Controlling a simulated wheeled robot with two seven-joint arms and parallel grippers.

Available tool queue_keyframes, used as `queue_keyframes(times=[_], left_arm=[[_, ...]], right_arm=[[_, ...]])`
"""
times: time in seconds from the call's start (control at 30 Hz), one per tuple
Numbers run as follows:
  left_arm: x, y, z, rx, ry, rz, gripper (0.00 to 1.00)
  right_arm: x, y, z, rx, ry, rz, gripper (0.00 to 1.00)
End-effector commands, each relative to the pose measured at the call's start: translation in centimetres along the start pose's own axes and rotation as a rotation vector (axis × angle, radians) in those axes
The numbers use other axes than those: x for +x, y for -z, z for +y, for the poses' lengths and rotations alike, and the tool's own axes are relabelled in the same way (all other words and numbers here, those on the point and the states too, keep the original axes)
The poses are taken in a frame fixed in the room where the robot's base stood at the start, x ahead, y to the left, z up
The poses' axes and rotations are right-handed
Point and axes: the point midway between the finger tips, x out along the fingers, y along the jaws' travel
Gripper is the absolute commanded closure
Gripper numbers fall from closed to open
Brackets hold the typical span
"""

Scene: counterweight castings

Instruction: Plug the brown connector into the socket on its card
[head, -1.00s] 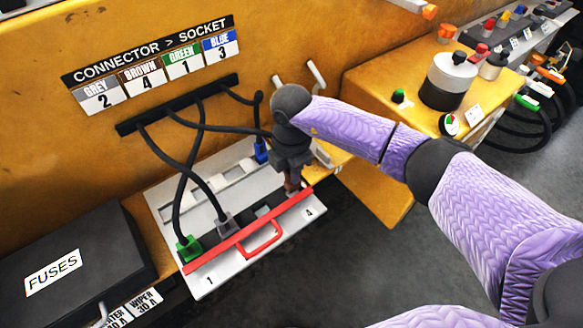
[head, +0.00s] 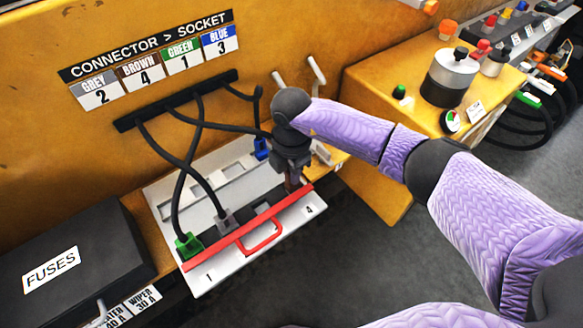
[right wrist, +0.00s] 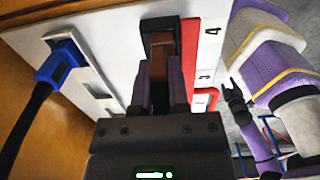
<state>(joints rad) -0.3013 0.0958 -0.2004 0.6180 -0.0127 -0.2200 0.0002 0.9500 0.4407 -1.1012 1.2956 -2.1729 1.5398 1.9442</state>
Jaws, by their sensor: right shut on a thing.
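The brown connector (head: 292,184) is upright between the fingers of my right gripper (head: 292,172), at the socket marked 4 near the red bar. In the right wrist view my gripper (right wrist: 161,88) is shut on the brown connector (right wrist: 161,47), whose far end is at a black socket frame. I cannot tell how deep it sits. The card (head: 142,72) on the wall pairs brown with 4. The white socket panel (head: 235,268) has its 1 and 4 labels along the front.
The green connector (head: 188,246) and grey connector (head: 224,220) stand in the front row to the left. The blue connector (head: 261,149) is in the back row. Black cables hang from a wall strip (head: 180,103). A red handle (head: 263,238) and a fuse box (head: 75,265) are near.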

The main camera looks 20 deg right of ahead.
Motion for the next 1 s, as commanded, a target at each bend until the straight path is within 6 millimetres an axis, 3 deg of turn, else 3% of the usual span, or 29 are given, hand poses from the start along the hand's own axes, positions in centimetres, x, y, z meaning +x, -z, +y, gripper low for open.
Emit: queue_keyframes(times=[0.57, 0.6, 0.77, 1.0], left_arm=[[0.9, -0.1, 0.0, 0.000, 0.000, -0.003, 0.41], [0.8, -0.1, 0.0, 0.000, 0.000, -0.003, 0.41], [0.8, -0.1, 0.0, 0.000, -0.001, -0.003, 0.41], [0.7, -0.1, 0.1, -0.001, -0.001, -0.002, 0.41]], right_arm=[[1.5, 0.0, 0.0, -0.001, 0.001, 0.000, 1.00], [1.4, 0.0, 0.0, -0.001, 0.001, 0.000, 0.72], [1.4, 0.0, 0.0, -0.001, 0.000, 0.000, 0.39], [1.3, 0.0, 0.0, 0.000, 0.000, 0.000, 0.39]])
